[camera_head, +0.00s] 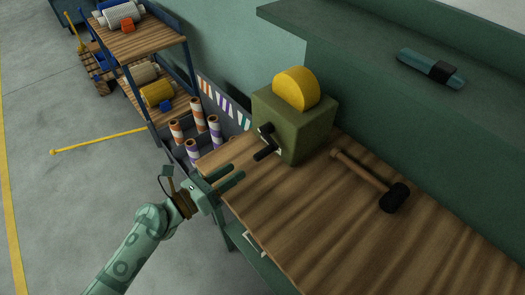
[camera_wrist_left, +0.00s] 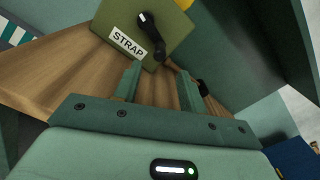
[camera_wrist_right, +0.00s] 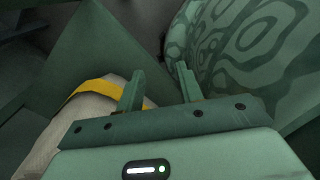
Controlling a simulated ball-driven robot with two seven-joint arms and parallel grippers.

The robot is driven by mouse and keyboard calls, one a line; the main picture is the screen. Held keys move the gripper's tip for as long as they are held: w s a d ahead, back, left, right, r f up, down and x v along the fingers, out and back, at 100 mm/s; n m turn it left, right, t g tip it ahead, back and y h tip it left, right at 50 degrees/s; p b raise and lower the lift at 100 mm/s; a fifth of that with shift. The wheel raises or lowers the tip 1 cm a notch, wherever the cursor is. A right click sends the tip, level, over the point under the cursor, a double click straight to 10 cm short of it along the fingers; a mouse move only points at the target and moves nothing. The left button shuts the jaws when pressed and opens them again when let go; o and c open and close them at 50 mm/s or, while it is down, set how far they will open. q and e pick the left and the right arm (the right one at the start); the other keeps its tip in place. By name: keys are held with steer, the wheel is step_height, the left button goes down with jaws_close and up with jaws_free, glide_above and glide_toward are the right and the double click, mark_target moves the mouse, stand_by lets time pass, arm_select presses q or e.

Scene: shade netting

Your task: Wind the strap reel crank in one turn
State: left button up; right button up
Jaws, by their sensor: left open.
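The strap reel is an olive-green box (camera_head: 293,124) with a yellow disc (camera_head: 296,88) on top, standing on the wooden bench. Its black crank (camera_head: 267,131) sticks out from the side facing my left arm, with a dark handle (camera_head: 265,153). In the left wrist view the crank (camera_wrist_left: 151,30) hangs beside a white STRAP label (camera_wrist_left: 127,43). My left gripper (camera_head: 239,171) is open and empty, short of the handle and apart from it. Its fingers (camera_wrist_left: 158,78) point toward the box. My right gripper (camera_wrist_right: 160,88) is open, with nothing visibly held; the head view does not show it.
A mallet (camera_head: 371,181) lies on the bench (camera_head: 335,225) right of the reel. A bin of striped rolls (camera_head: 198,122) stands behind the bench's left end. A shelf rack (camera_head: 148,40) is farther back. A teal and black tool (camera_head: 431,68) lies on the upper ledge.

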mark_target(254, 159)
arm_select(q)
steer(key=x, duration=1)
steer(key=shift+w+d, duration=0.2)
jaws_close()
